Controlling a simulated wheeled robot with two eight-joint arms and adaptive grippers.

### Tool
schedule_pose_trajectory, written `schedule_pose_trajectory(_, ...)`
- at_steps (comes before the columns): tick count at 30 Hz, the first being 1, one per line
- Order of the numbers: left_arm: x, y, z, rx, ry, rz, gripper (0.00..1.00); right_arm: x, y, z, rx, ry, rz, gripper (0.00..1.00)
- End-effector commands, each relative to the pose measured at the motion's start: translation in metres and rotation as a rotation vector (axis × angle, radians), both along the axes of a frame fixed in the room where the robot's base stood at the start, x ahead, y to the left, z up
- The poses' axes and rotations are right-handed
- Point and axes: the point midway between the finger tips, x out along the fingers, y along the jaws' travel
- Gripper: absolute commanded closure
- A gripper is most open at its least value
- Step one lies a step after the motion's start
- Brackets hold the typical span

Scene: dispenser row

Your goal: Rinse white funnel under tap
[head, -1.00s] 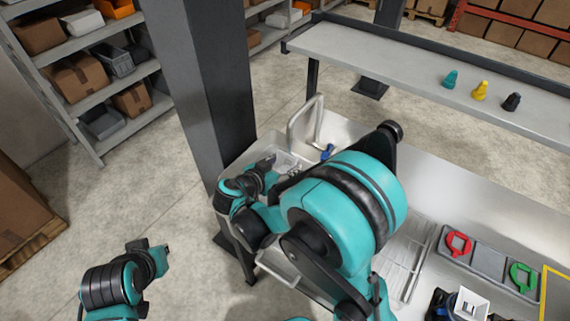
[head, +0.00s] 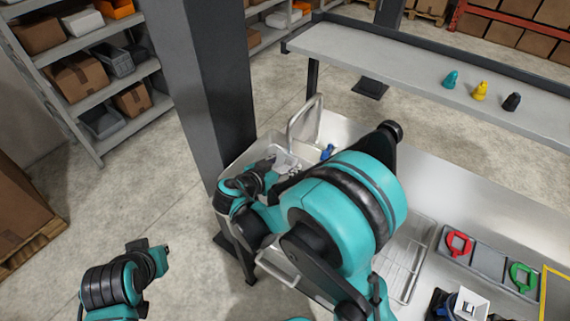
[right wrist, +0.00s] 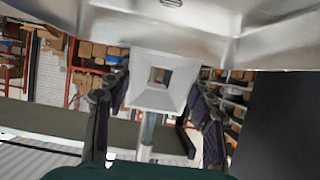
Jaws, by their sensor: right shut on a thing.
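The white funnel (right wrist: 165,80) sits between the fingers of my right gripper (right wrist: 160,105) in the right wrist view, its square mouth and dark square opening facing the camera. In the head view my right gripper (head: 276,166) is over the sink (head: 238,158), below the grey arched tap (head: 292,128) with a blue handle (head: 327,152). My arm hides part of the sink. A pale upright strip shows below the funnel in the wrist view; I cannot tell whether it is water or tap. My left gripper (head: 160,258) is low at left, away from the sink; its jaw opening is unclear.
Right of the sink are a wire drying rack (head: 404,262), a grey tray (head: 488,264) with red and green rings, and another white square-topped piece (head: 470,303). A dark pillar (head: 205,90) stands close behind the sink. A back bench (head: 390,65) carries three small coloured pieces.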

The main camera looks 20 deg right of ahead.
Motion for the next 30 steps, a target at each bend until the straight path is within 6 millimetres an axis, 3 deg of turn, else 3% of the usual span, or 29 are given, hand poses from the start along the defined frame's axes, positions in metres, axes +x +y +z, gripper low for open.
schedule_pose_trajectory(15,0.000,0.000,0.000,0.000,0.000,0.000,1.00,-0.001,0.001,0.000,0.000,0.000,0.001,0.67)
schedule_pose_trajectory(30,0.000,0.000,0.002,0.000,0.000,0.000,1.00,-0.031,0.041,0.009,0.000,0.000,0.004,0.67)
